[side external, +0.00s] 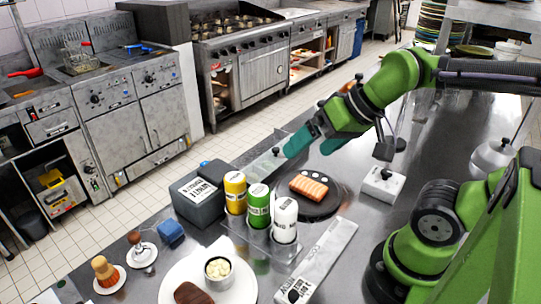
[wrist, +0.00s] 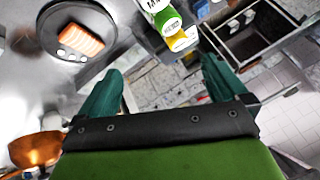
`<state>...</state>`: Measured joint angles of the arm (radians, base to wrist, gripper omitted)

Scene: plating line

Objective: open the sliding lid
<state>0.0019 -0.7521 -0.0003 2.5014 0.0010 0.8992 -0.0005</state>
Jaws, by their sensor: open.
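I cannot tell for sure which piece is the sliding lid. A flat, pale, partly see-through panel (side external: 262,166) with a small dark knob lies behind the bottles in the side view. A long steel strip (side external: 326,250) with a label and a black knob lies nearer the front, and a pale block (side external: 383,188) with a black knob stands to the right. My gripper (side external: 312,145) is open, its teal fingers above the counter close to the pale panel; contact cannot be judged. In the wrist view my gripper (wrist: 160,85) has nothing between its fingers, and no lid is clearly identifiable.
Yellow (side external: 235,192), green (side external: 258,207) and white (side external: 285,221) bottles stand in a rack beside a dark labelled box (side external: 197,203). Salmon (side external: 309,187) lies on a dark round plate (side external: 325,208). A white plate (side external: 245,289) with a cup and brown food is in front.

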